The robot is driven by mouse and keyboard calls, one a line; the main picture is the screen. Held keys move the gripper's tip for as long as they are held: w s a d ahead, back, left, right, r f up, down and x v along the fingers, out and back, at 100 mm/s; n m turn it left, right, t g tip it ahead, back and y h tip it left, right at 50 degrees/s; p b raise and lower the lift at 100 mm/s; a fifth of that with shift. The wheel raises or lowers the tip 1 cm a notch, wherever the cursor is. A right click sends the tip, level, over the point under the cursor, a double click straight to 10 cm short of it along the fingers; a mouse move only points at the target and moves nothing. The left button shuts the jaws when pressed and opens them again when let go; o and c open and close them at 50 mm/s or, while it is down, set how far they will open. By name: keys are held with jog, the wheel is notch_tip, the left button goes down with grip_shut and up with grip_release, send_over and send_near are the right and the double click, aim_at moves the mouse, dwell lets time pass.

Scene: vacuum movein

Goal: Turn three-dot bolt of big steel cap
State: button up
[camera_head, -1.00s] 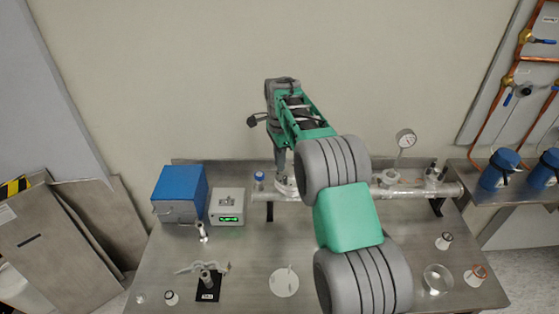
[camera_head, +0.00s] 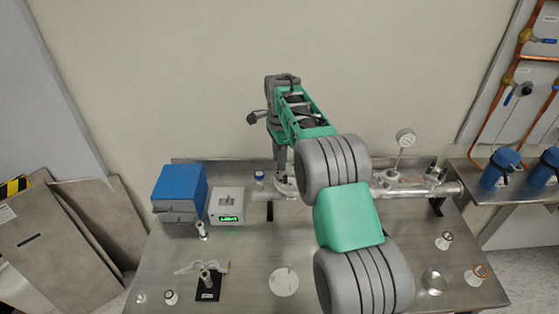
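A horizontal steel tube (camera_head: 413,189) runs along the back of the table. Around its left part, a round steel fitting (camera_head: 287,187) shows below my gripper; it may be the big steel cap. My gripper (camera_head: 281,178) points down at this fitting, close to it or touching; I cannot tell which. The fingers are small and partly merged with the steel behind them, so their opening cannot be made out. The three-dot bolt and its marks are too small to see. My arm hides the middle of the tube.
A pressure gauge (camera_head: 405,138) rises at right.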

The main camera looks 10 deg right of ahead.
notch_tip(320, 180, up, 7)
jog(key=shift+r+b, duration=0.1)
jog(key=shift+b, duration=0.4)
